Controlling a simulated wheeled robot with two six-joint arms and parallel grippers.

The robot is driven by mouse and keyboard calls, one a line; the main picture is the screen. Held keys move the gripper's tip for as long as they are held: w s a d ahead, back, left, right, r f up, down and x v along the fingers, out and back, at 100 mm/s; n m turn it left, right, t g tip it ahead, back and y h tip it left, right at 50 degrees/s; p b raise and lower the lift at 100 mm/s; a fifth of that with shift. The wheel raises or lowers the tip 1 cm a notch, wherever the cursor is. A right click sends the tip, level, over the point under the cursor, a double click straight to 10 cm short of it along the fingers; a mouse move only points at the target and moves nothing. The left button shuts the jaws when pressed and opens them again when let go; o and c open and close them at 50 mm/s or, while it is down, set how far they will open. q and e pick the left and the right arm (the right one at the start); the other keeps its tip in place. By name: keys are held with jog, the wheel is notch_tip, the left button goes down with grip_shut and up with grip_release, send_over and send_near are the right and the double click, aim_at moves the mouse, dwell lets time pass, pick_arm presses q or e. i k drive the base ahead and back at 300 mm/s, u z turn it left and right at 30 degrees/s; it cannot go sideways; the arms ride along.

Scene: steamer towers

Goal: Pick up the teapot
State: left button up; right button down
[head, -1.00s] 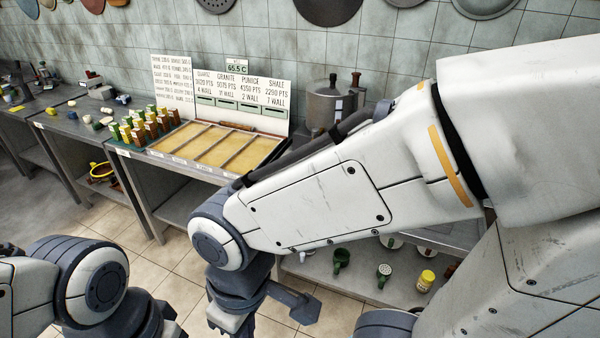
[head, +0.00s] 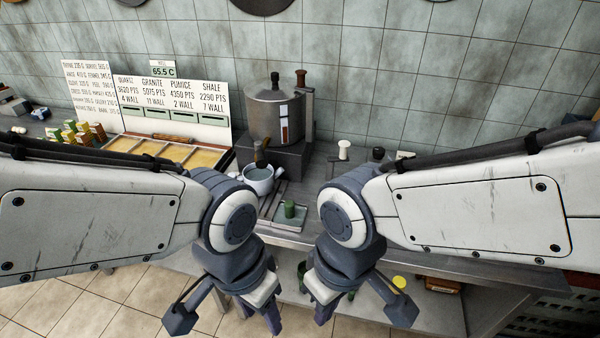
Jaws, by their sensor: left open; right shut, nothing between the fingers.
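A small white pot (head: 258,182) with an upright brown handle sits on the counter in front of the metal boiler; it looks like the teapot, though its spout is not clear. A green cup-like object (head: 289,208) stands on a small pale tray (head: 291,221) to its right. My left gripper (head: 262,308) is open, pointing down in front of the counter, below the pot in the picture. My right gripper (head: 322,309) is shut and empty, pointing down beside it. Both are apart from the pot, and their fingertips show only partly.
A large metal boiler (head: 272,118) stands on a dark block behind the pot. A yellow sectioned tray (head: 165,150) and price boards (head: 172,100) are at left. A white spool-like item (head: 344,150) stands at right. The counter edge and lower shelf (head: 440,310) lie behind my grippers.

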aim_at(258, 178)
jog(key=z, duration=0.05)
jog(key=i, duration=1.25)
jog(key=u, duration=0.65)
